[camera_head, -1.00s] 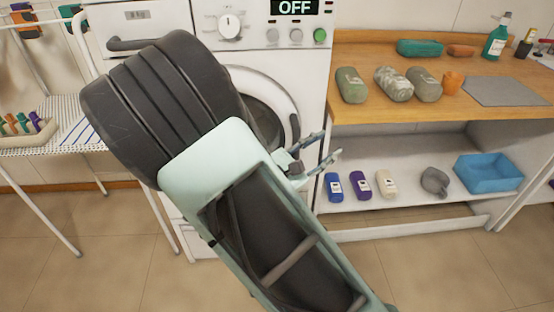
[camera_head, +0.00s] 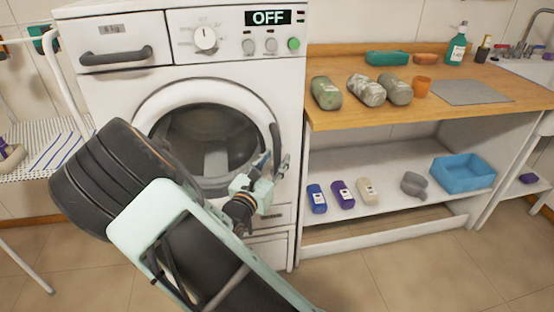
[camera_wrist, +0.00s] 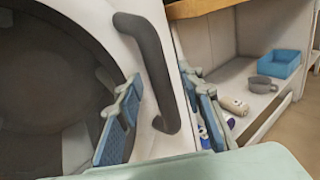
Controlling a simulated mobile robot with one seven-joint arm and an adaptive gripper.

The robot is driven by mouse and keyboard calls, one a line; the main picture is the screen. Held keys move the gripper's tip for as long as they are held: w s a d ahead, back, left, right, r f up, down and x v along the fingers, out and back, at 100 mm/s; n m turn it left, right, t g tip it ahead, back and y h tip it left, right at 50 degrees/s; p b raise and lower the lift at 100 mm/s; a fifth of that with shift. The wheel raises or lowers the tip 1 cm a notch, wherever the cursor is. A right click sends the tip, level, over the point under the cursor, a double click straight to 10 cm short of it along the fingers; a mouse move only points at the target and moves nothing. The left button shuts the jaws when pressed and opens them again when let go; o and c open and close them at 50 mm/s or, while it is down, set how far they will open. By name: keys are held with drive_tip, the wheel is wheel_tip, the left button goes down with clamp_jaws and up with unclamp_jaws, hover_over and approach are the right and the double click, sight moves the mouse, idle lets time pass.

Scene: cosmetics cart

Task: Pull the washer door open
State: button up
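The white washer (camera_head: 185,82) stands left of centre with its round glass door (camera_head: 205,140) apparently shut. The dark curved door handle (camera_head: 275,137) is on the door's right side; it shows large in the wrist view (camera_wrist: 150,65). My gripper (camera_head: 273,163) is at the handle's lower part. In the wrist view my gripper (camera_wrist: 162,98) is open, one finger on the door-glass side of the handle and the other on the right side. The handle runs between them; I cannot tell whether either finger touches it. My arm hides the washer's lower left.
A wooden counter (camera_head: 440,97) with bottles and rolled towels stands right of the washer. The shelf below holds small bottles, a grey cup (camera_head: 414,183) and a blue bin (camera_head: 463,173). A white rack (camera_head: 55,140) is at left. Floor in front is clear.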

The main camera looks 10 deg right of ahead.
drive_tip(key=shift+x, duration=0.85)
drive_tip(key=shift+c, duration=0.5)
clamp_jaws()
